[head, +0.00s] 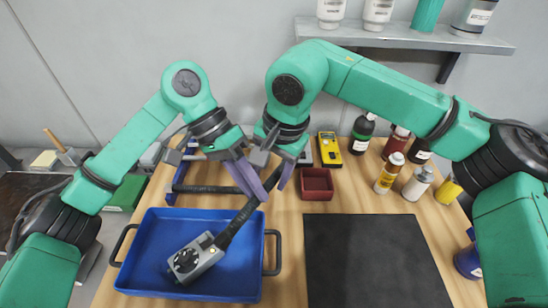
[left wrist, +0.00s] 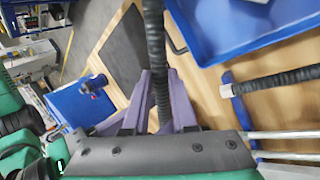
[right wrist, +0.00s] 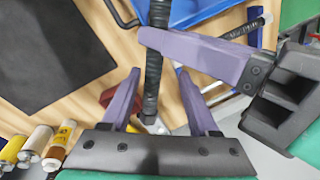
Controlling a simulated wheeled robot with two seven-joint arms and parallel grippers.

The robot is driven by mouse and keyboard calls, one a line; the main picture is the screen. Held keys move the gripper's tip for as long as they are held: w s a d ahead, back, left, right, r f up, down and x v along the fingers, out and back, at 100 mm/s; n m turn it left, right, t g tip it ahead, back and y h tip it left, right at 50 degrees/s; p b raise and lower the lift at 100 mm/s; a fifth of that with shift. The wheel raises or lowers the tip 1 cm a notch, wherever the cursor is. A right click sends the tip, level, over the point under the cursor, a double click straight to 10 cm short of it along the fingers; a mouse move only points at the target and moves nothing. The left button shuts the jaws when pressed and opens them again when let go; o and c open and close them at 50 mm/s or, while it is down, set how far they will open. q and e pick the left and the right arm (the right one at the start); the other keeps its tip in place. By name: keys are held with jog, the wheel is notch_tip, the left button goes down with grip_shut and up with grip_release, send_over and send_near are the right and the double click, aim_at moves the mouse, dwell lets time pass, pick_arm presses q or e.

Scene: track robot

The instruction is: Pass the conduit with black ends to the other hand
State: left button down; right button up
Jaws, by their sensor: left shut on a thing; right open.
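A black ribbed conduit (head: 240,222) slants up from over the blue tray (head: 160,238) to between my two grippers. My left gripper (head: 256,190) is shut on it; in the left wrist view the conduit (left wrist: 155,45) runs between its purple fingers. My right gripper (head: 276,180) is open beside the left one. In the right wrist view the conduit (right wrist: 155,60) stands between its spread fingers, with a gap to the right finger. The conduit's upper end is hidden among the grippers in the head view. A second dark conduit (left wrist: 280,80) with a pale collar lies on a blue rack (head: 181,172).
A grey box with a dial (head: 195,258) sits in the tray by the conduit's lower end. A black mat (head: 370,255), a small red bin (head: 317,183), a yellow meter (head: 329,149) and several bottles (head: 389,172) stand to the right. A shelf (head: 400,38) is behind.

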grip_shut()
pick_arm(q)
jog(key=c, duration=0.6)
grip_release()
jog(key=shift+d, duration=0.1)
jog(key=shift+c, duration=0.2)
